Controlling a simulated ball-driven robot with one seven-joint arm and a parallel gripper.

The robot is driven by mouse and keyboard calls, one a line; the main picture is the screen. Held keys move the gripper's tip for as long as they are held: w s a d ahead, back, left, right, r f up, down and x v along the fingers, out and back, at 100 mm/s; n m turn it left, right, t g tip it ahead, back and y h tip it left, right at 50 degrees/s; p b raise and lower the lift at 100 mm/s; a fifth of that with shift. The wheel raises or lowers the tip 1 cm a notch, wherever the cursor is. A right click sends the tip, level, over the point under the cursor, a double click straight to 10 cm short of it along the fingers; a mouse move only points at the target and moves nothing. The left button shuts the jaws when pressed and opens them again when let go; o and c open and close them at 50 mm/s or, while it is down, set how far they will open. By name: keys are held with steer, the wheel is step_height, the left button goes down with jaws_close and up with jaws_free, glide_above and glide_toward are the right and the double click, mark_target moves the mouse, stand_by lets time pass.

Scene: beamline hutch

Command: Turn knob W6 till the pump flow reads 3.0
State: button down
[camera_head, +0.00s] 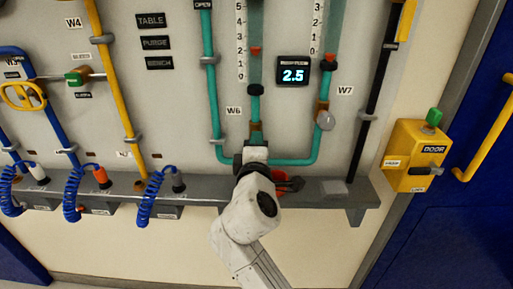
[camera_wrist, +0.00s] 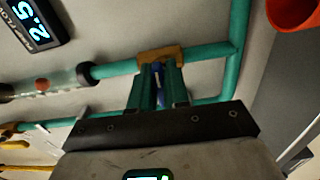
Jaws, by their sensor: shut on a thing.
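The pump flow display (camera_head: 293,72) reads 2.5; it also shows sideways in the wrist view (camera_wrist: 38,20). The W6 label (camera_head: 234,111) is left of the flow tube, above my gripper (camera_head: 255,148). In the wrist view, the two green fingers of my gripper (camera_wrist: 158,72) are shut on a narrow blue piece, knob W6 (camera_wrist: 157,84), in front of a brass fitting (camera_wrist: 160,56) on the green pipe. In the head view my wrist hides the knob. How far the knob is turned cannot be told.
The W7 valve with a round grey knob (camera_head: 325,120) is to the right. A grey shelf (camera_head: 335,188) runs below the panel, with a red object (camera_head: 282,184) partly behind my arm. A yellow door box (camera_head: 412,155) is at the far right.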

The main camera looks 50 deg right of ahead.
steer(key=shift+f+m, duration=0.15)
steer(key=shift+m, duration=0.15)
steer(key=c, duration=1.2)
jaws_free()
steer(key=b+v, duration=0.1)
steer(key=v, duration=0.9)
steer(key=shift+s+a, duration=0.3)
